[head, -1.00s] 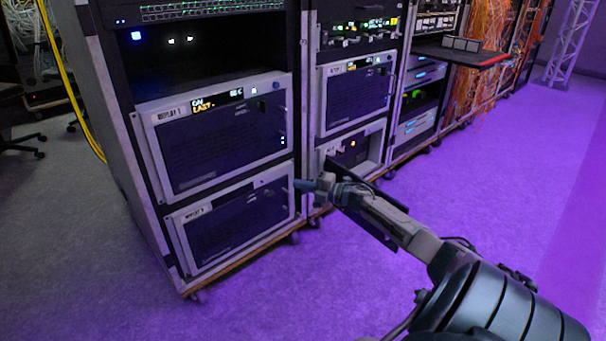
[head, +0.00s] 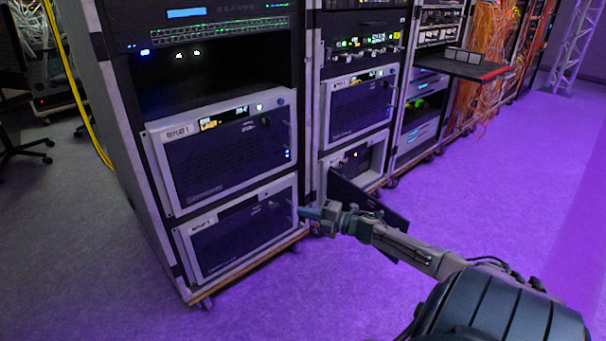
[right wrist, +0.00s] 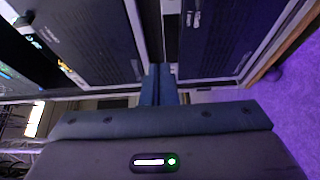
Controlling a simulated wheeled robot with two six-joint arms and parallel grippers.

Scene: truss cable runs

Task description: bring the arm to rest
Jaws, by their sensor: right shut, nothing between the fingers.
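My right gripper (head: 308,213) reaches in from the lower right in the head view. Its blue fingertips are together and empty, in front of the lower right part of the nearest rack. In the right wrist view the two blue fingers (right wrist: 159,85) lie side by side with nothing between them, pointing at the rack fronts. Whether the fingertips touch the rack cannot be told. My left gripper is not in view.
The near rack (head: 240,215) holds two grey-framed units on a wheeled wooden base. A second rack (head: 357,110) stands beside it, with a dark open panel (head: 372,200) near my right arm. A shelf (head: 462,66) juts out further back. Purple-lit floor at right is clear.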

